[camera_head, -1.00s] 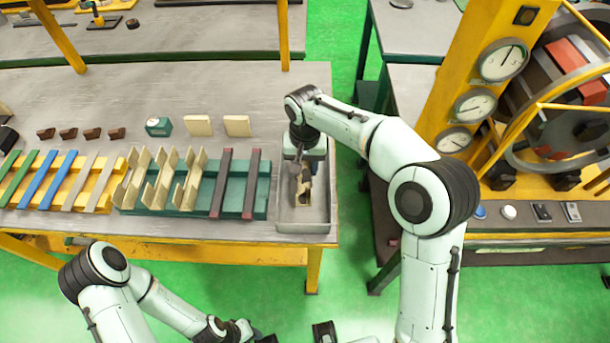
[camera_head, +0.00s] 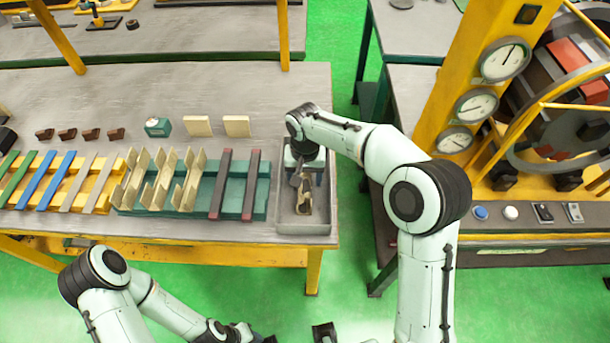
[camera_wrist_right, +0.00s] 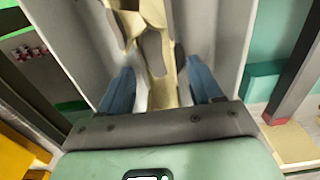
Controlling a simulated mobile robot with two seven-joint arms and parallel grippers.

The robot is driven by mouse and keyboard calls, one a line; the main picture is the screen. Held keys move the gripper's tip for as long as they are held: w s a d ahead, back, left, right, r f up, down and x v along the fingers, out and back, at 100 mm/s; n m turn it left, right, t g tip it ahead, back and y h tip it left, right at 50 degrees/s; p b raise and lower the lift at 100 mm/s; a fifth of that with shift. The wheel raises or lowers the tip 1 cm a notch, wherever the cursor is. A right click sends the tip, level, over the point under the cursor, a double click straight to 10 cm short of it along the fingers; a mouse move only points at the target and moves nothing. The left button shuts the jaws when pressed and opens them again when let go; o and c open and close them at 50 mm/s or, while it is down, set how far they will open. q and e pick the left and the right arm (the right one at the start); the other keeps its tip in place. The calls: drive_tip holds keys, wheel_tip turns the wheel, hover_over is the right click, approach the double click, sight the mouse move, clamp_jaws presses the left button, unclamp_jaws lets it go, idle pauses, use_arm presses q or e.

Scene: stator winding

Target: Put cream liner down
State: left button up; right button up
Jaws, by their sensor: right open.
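The cream liner (camera_head: 304,204) lies in the grey tray (camera_head: 305,228) at the right end of the bench. In the right wrist view the cream liner (camera_wrist_right: 158,80) runs between the two blue fingers, with space on both sides. My right gripper (camera_head: 303,186) is over the tray, pointing down; it also shows in the right wrist view (camera_wrist_right: 160,85), open around the liner's near end. Part of the liner is hidden behind the gripper in the head view. My left arm is at the lower left, and its gripper's fingers are not clearly shown.
A teal rack (camera_head: 232,190) holding cream liners (camera_head: 160,178) and dark red strips (camera_head: 220,185) stands left of the tray. A yellow rack (camera_head: 100,192) with coloured strips is farther left. A machine with gauges (camera_head: 502,62) is at right.

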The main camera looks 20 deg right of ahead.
sight(305, 183)
use_arm(q)
drive_tip(key=shift+w+r+p, duration=0.3)
drive_tip(key=shift+r+p, duration=0.2)
drive_tip(key=shift+r, duration=0.1)
drive_tip(key=shift+w+r+p, duration=0.3)
drive_tip(key=shift+r+p, duration=0.15)
drive_tip(key=shift+r, duration=0.1)
use_arm(e)
wheel_tip(305, 183, up, 12)
drive_tip(key=shift+r, duration=0.15)
